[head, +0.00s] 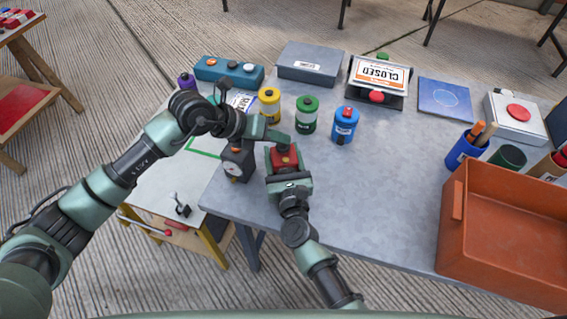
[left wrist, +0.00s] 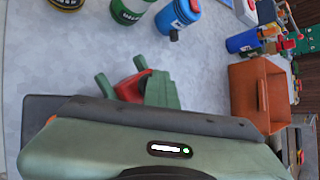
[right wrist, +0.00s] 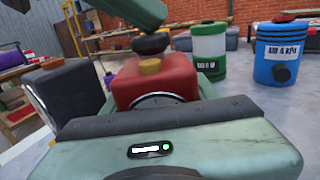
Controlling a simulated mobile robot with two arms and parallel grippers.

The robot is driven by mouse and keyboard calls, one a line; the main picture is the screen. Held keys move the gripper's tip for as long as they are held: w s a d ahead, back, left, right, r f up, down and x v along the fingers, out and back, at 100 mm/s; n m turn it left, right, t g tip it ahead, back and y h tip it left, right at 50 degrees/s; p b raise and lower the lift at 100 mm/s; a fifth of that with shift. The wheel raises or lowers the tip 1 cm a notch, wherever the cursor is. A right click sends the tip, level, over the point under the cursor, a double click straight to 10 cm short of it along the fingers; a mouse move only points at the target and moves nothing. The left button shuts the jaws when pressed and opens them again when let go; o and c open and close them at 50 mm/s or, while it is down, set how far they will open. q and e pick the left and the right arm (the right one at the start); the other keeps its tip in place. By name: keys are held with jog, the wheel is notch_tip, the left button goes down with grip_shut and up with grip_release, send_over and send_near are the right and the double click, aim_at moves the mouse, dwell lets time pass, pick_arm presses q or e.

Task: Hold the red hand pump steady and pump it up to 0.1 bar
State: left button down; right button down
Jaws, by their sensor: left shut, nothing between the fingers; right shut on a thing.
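The red hand pump (head: 285,157) stands near the table's front edge, left of centre. In the right wrist view its red body (right wrist: 155,82) fills the middle, with a yellow collar and a black knob on top. A round gauge on its near face is mostly hidden by my gripper, so I cannot read it. My right gripper (head: 286,166) is shut on the pump body from the near side. My left gripper (head: 275,136) is shut and empty, its fingertips over the black knob. In the right wrist view they look close to the knob or touching it; I cannot tell which.
A dark box with an orange knob (head: 237,162) stands close left of the pump. Yellow (head: 269,106), green (head: 306,116) and blue (head: 344,125) canisters stand behind. An orange crate (head: 500,235) fills the front right. The table between pump and crate is clear.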

aim_at(278, 147)
pick_arm(q)
jog(key=f, duration=0.1)
jog(key=a+f, duration=0.1)
jog(key=shift+s+f+y, duration=0.3)
jog(key=shift+s+f, duration=0.05)
jog(key=shift+s, duration=0.05)
pick_arm(e)
jog(key=shift+a+r, duration=0.2)
jog(key=shift+r, duration=0.05)
pick_arm(q)
jog(key=shift+r, duration=0.1)
notch_tip(278, 147, up, 2)
jog(key=shift+d+r, duration=0.1)
jog(key=shift+d, duration=0.05)
pick_arm(e)
jog(key=shift+d, duration=0.2)
pick_arm(q)
notch_tip(278, 147, up, 4)
jog(key=shift+w+f, duration=0.15)
jog(key=shift+f, duration=0.05)
pick_arm(e)
jog(key=shift+w+f, duration=0.1)
jog(key=shift+w, duration=0.05)
pick_arm(q)
jog(key=shift+d+r, duration=0.1)
jog(key=shift+r, duration=0.25)
jog(key=shift+r, duration=0.1)
pick_arm(e)
jog(key=shift+f, duration=0.1)
